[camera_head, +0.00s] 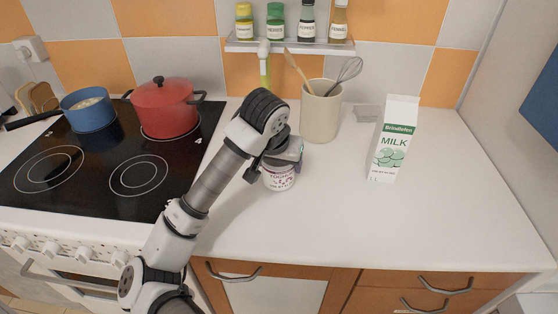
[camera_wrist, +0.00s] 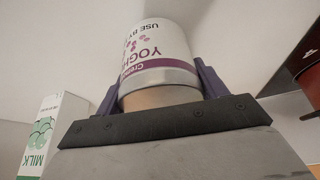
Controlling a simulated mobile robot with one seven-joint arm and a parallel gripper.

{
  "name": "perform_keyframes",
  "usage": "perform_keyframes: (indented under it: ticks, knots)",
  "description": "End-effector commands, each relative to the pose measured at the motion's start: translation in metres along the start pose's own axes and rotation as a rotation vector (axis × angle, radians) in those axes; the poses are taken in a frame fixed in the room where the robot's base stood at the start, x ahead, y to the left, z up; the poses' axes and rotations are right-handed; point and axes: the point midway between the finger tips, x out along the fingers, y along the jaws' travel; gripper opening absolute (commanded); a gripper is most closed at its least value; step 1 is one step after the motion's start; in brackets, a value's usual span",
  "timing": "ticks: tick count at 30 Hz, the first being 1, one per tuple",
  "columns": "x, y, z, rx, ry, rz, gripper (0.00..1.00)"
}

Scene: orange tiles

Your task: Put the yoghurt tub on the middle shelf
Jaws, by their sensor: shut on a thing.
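The yoghurt tub (camera_head: 279,178) is white with dark lettering and is at the counter, in front of the utensil pot. In the wrist view the tub (camera_wrist: 160,55) sits between the two fingers of my gripper (camera_wrist: 157,90), with its purple band and the word YOGH showing. My gripper (camera_head: 279,160) comes down on the tub from above and is shut on it. I cannot tell whether the tub still touches the counter. My arm hides part of the tub's surroundings. No middle shelf shows in these views; only a narrow spice rack (camera_head: 290,46) hangs on the tiled wall.
A beige utensil pot (camera_head: 320,115) stands just behind the tub. A milk carton (camera_head: 393,140) stands to the right. A red pot (camera_head: 165,108) and a blue saucepan (camera_head: 88,110) are on the black hob (camera_head: 75,180) at left. The right front of the white counter (camera_head: 450,220) is clear.

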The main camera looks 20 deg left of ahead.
Motion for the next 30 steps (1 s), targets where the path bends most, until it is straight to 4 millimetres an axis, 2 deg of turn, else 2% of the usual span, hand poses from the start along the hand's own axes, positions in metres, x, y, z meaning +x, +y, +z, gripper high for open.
perform_keyframes:
  ticks: [16, 17, 21, 30]
  knots:
    - [0.0079, -0.0003, 0.0033, 0.001, 0.002, -0.002, 0.41]
    - [0.0067, -0.0001, 0.0028, 0.001, 0.001, -0.002, 0.75]
    - [0.0065, 0.0000, 0.0028, 0.000, 0.000, -0.001, 0.93]
    - [0.0056, 0.0001, 0.0025, 0.000, 0.000, 0.000, 0.93]
